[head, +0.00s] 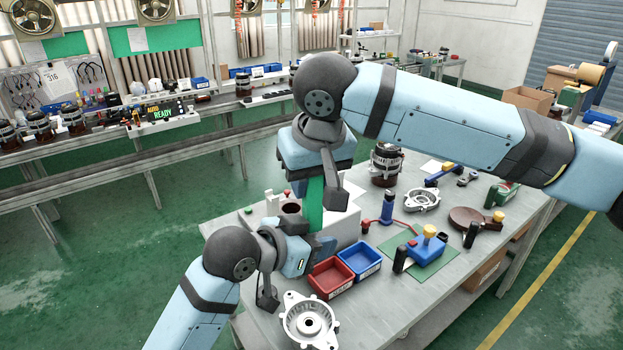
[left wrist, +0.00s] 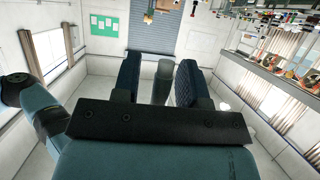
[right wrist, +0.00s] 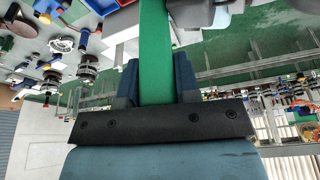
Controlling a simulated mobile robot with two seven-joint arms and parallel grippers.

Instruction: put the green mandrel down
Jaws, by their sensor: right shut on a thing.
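The green mandrel (head: 315,205) hangs upright below my right gripper (head: 314,178), which is shut on it. In the right wrist view the green mandrel (right wrist: 155,60) runs straight out from between the fingers (right wrist: 156,85). Its lower end is near my left gripper (head: 305,252) in the head view; I cannot tell whether they touch. In the left wrist view my left gripper (left wrist: 160,85) has its fingers apart. A dull grey-green upright piece (left wrist: 163,82) shows between them with gaps on both sides; I cannot tell what it is.
A pale block (head: 345,228) stands on the table behind the grippers. A red bin (head: 331,279) and a blue bin (head: 361,260) are close to the left gripper. A metal housing (head: 309,322) lies at the front edge. A blue fixture (head: 427,250) stands on a green mat to the right.

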